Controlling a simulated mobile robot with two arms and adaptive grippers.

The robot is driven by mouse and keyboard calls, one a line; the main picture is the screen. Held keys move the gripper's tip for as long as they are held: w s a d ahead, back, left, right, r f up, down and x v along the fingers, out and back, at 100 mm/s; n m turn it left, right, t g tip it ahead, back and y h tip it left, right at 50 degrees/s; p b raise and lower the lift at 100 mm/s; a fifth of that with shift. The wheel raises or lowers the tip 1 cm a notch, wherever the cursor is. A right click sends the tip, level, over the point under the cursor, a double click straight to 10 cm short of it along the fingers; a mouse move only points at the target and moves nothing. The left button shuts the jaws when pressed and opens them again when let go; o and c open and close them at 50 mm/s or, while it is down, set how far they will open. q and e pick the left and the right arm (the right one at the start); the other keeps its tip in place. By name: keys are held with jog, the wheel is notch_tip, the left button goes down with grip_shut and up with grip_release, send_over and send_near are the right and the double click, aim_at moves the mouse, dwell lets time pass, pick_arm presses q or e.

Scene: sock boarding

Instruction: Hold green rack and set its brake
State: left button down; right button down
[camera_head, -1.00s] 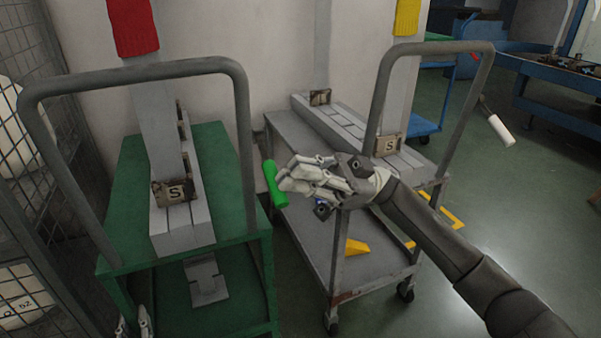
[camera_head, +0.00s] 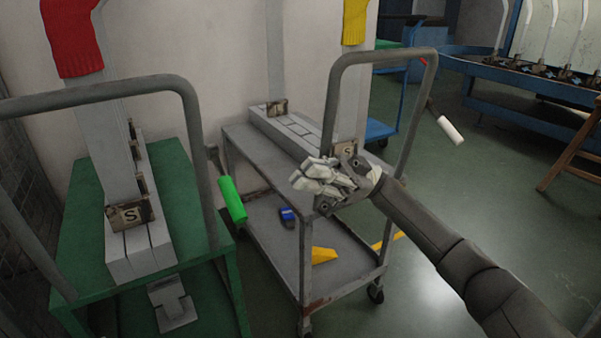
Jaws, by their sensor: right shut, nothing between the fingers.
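The green rack (camera_head: 77,233) stands at the left with a grey tube push handle (camera_head: 128,89). Its brake lever has a green grip (camera_head: 232,200) that hangs tilted at the rack's right side, lower end to the right. My right gripper (camera_head: 306,177) is shut and empty, to the right of the green grip and apart from it. In the picture it lies in front of the grey rack. My left gripper is not in view.
A grey rack (camera_head: 243,146) stands to the right, with a white-gripped lever (camera_head: 451,130) at its far side. A yellow wedge (camera_head: 323,255) and a blue item (camera_head: 287,215) lie on its lower shelf. Floor (camera_head: 470,230) is open at the right.

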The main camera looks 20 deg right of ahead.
dwell(0.3)
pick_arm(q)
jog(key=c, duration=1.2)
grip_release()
